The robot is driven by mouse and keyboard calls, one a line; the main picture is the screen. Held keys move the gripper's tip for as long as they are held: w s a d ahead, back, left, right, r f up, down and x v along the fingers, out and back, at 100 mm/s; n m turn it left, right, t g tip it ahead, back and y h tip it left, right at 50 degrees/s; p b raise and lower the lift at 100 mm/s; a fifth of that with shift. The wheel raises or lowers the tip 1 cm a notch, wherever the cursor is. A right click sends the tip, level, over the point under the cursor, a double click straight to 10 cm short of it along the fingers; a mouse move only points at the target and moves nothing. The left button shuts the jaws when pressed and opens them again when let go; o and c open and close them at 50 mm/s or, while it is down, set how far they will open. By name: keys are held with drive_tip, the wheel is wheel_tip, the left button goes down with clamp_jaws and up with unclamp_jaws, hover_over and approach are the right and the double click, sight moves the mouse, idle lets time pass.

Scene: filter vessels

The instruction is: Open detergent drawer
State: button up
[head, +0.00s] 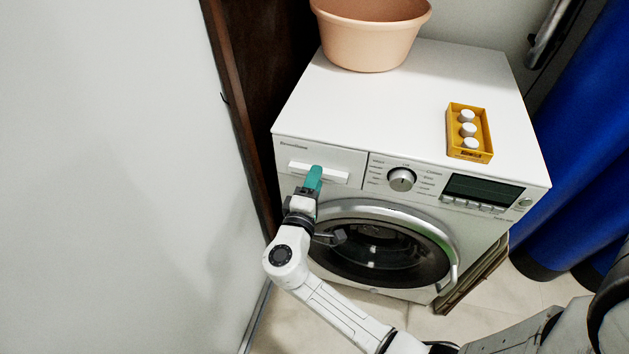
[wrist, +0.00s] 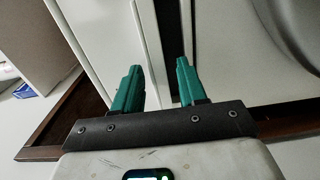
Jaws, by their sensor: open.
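The detergent drawer (head: 342,160) is at the upper left of the white washing machine's front (head: 375,195). Its front looks flush with the panel, with a pale horizontal handle bar (head: 335,177) across it. My gripper (head: 314,172) is at the drawer front, its teal fingers over the middle of the handle bar and hiding part of it. In the wrist view my gripper (wrist: 158,72) is open, with two teal fingers apart and a white edge running between them. I cannot tell whether the fingers touch the handle.
The round door (head: 380,245) lies just below my gripper. A control knob (head: 401,180) and display (head: 483,190) are to the right. A peach basin (head: 370,35) and a yellow tray (head: 453,125) with white bottles stand on top. A white wall (head: 110,170) is at left.

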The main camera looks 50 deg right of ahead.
drive_tip(key=shift+d, duration=0.1)
drive_tip(key=c, duration=0.7)
drive_tip(key=shift+f, duration=0.1)
clamp_jaws()
